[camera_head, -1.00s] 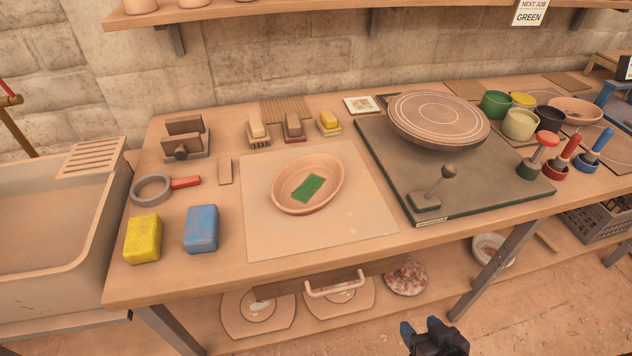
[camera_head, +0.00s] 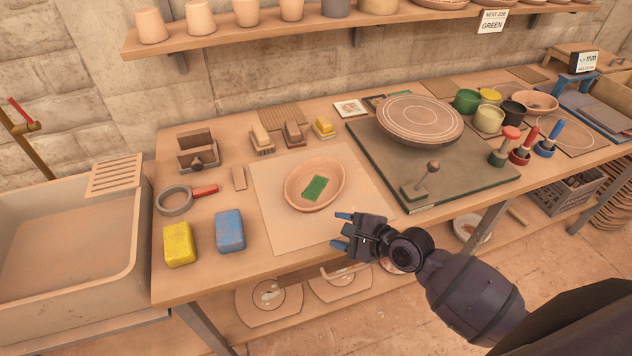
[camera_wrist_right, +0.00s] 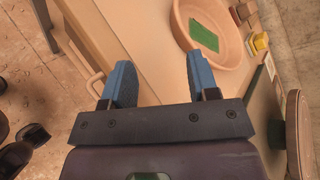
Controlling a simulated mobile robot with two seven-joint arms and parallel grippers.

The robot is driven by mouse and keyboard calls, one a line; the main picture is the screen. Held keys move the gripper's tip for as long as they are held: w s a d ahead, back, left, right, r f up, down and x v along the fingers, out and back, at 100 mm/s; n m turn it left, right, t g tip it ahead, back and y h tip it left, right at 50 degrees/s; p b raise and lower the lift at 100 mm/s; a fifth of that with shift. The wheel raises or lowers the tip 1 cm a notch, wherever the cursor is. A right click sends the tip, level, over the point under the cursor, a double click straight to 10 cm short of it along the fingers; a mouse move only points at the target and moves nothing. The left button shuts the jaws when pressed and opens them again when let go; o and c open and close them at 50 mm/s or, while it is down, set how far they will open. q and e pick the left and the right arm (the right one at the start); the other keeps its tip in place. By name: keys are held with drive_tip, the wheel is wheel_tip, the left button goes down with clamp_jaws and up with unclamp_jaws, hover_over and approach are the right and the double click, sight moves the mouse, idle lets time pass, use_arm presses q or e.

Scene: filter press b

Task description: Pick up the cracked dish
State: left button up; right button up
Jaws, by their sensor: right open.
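A shallow terracotta oval dish (camera_head: 333,180) sits on a pale square board (camera_head: 275,215) at the front of the bench. A green rectangular piece (camera_head: 314,187) lies inside it. I cannot make out a crack at this size. My right gripper (camera_head: 341,230) is open and empty, near the bench's front edge, in front of and to the right of the dish, apart from it. In the right wrist view the open fingers (camera_wrist_right: 158,70) point towards the dish (camera_wrist_right: 234,50), which is ahead and to the right, with the green piece (camera_wrist_right: 204,36) in it. My left gripper is not in view.
A yellow sponge (camera_head: 179,245) and a blue sponge (camera_head: 230,230) stand left of the board. A dark slab (camera_head: 445,175) carries a round wheel (camera_head: 420,117) and a knobbed lever (camera_head: 432,168) to the right. A sink (camera_head: 75,230) is at the left.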

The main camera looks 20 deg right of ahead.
sight(307, 209)
drive_tip(key=w+r+m, duration=0.1)
drive_tip(key=m, duration=0.1)
drive_tip(key=w+m, duration=0.1)
drive_tip(key=shift+w+d+r+m+y+p, duration=0.2)
drive_tip(key=shift+w+r+m+y+p, duration=0.1)
drive_tip(key=shift+w+r+m, duration=0.1)
drive_tip(key=shift+t, duration=0.3)
drive_tip(key=x, duration=0.5)
drive_tip(key=shift+w+a+f, duration=0.1)
drive_tip(key=shift+w, duration=0.05)
drive_tip(key=shift+b+x, duration=0.45)
drive_tip(key=shift+x, duration=2.2)
drive_tip(key=shift+d+f, duration=0.2)
clamp_jaws()
